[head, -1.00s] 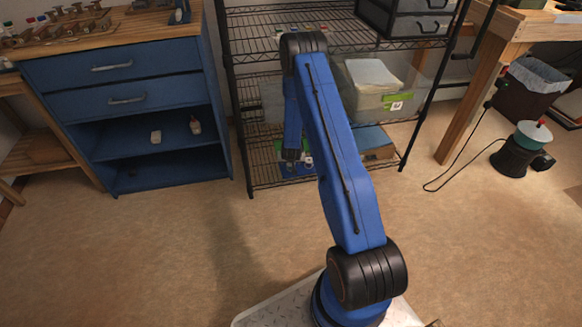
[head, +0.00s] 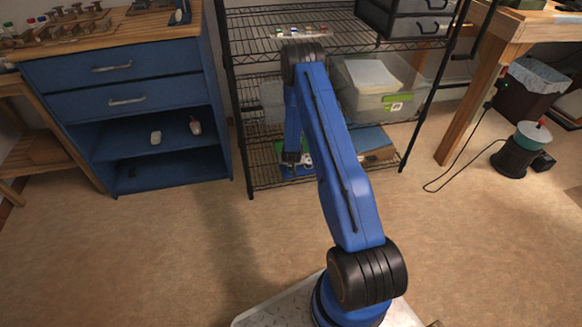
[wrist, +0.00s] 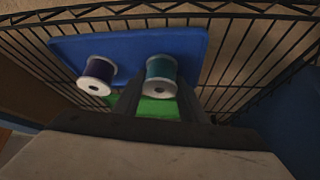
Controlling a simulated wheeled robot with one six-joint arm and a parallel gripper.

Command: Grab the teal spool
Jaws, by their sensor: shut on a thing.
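The teal spool (wrist: 161,73) stands between the two fingers of my gripper (wrist: 159,92) in the wrist view. My gripper is shut on it, and the fingers partly cover its lower end. A dark blue-purple spool (wrist: 98,74) stands just to the left, apart from the fingers. Both spools are over a blue tray (wrist: 190,45) on a wire shelf. In the head view my gripper (head: 291,158) is a small dark shape low at the rack, and the teal spool cannot be made out there.
A green item (wrist: 155,107) lies under the fingers. The wire rack (head: 245,130) has posts and shelves close around my arm. A clear bin (head: 375,95) sits on the shelf to the right. A blue cabinet (head: 125,80) stands left. The floor in front is clear.

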